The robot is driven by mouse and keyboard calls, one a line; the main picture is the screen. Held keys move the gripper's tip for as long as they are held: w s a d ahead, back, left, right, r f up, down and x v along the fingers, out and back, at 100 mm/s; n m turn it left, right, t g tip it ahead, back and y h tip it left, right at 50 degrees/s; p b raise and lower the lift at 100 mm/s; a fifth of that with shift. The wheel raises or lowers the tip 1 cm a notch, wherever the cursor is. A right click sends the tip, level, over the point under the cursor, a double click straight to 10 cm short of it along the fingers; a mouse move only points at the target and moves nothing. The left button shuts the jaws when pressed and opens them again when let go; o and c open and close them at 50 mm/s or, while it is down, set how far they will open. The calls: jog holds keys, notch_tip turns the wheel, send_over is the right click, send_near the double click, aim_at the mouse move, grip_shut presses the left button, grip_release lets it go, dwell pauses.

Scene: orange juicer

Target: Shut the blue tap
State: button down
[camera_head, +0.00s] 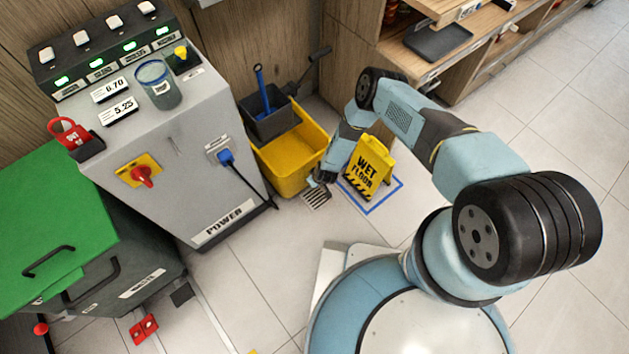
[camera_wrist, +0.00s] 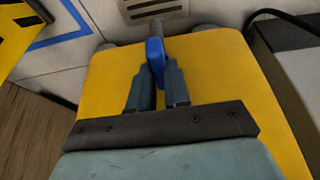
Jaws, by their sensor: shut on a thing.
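The blue tap (camera_wrist: 154,50) shows in the wrist view as a small blue handle at the top edge of the yellow bucket, with a grey stub above it. My gripper (camera_wrist: 158,74) has its two grey fingers closed on the tap handle. In the head view my gripper (camera_head: 325,176) is low beside the front right of the yellow bucket (camera_head: 290,155). There the tap is hidden behind my gripper and wrist. Part of the handle between the fingers is hidden in the wrist view.
A yellow wet floor sign (camera_head: 368,166) stands just right of my gripper, inside a blue floor outline. A grey power cabinet (camera_head: 185,160) stands left of the bucket. Open tiled floor lies to the right.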

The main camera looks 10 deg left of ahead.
jog(key=shift+s+a+m+h, duration=0.1)
jog(key=shift+m+h, duration=0.2)
jog(key=shift+m, duration=0.3)
jog(key=shift+a+m+t+h, duration=0.1)
jog(key=shift+m+t+h, duration=0.25)
jog(key=shift+m, duration=0.75)
jog(key=shift+m+t+h, duration=0.25)
jog(key=shift+m+h, duration=0.1)
jog(key=shift+m, duration=0.75)
jog(key=c, duration=1.1)
grip_release()
jog(key=shift+s+r, duration=0.1)
jog(key=shift+r, duration=0.4)
jog(key=shift+v, duration=3.45)
